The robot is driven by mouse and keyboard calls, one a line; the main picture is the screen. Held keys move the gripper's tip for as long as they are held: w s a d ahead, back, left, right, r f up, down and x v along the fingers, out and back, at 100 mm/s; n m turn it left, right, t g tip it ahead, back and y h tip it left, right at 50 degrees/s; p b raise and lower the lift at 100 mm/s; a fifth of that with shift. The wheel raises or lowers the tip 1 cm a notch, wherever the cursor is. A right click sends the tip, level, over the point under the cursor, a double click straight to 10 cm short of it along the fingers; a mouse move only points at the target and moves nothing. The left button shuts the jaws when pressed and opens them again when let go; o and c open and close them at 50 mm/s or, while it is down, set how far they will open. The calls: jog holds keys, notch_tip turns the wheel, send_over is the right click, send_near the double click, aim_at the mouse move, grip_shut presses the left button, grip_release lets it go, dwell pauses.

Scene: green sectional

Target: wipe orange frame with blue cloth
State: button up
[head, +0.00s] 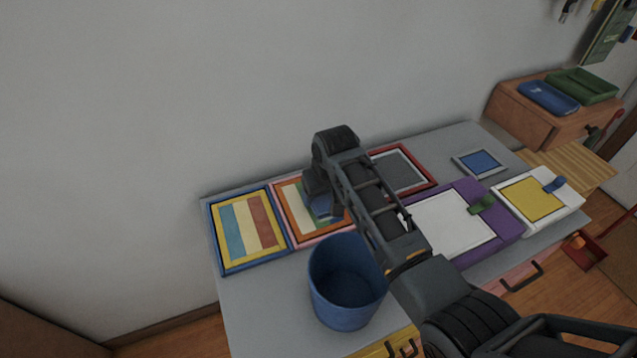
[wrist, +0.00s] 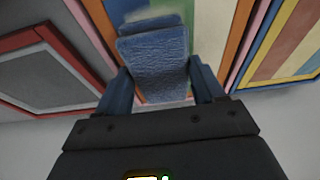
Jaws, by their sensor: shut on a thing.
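The orange frame (head: 282,212) lies on the grey tabletop, with coloured stripes inside it and a pink edge around it. It also shows in the wrist view (wrist: 237,40). The blue cloth (wrist: 155,62) is between the fingers of my gripper (wrist: 160,88), which is shut on it. The cloth is over the striped inside of the orange frame. In the head view part of the cloth (head: 322,208) shows beside my arm, which hides the frame's right part. I cannot tell whether the cloth touches the frame.
A blue-framed striped picture (head: 220,254) lies to the left and a red-framed grey one (head: 428,177) to the right. A blue bin (head: 345,305) stands in front. A purple frame (head: 505,225) with a green cloth (head: 482,204) and a white frame (head: 570,198) lie further right. A wall is behind.

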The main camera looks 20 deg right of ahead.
jog(key=shift+s+p, duration=0.55)
jog(key=shift+s, duration=0.35)
jog(key=shift+w+f+b, duration=0.15)
jog(key=shift+w+b, duration=0.35)
jog(key=shift+w, duration=0.15)
jog(key=shift+w+b, duration=0.95)
jog(key=shift+w, duration=0.55)
jog(key=s+p, duration=0.2)
jog(key=shift+r+p, duration=0.25)
jog(key=shift+p, duration=0.05)
jog(key=shift+s+p, duration=0.4)
jog(key=shift+s, duration=0.75)
jog(key=shift+w+f+b, duration=0.2)
jog(key=shift+w+b, duration=0.3)
jog(key=shift+w, duration=0.1)
jog(key=shift+w+b, duration=1.05)
jog(key=shift+w, duration=0.5)
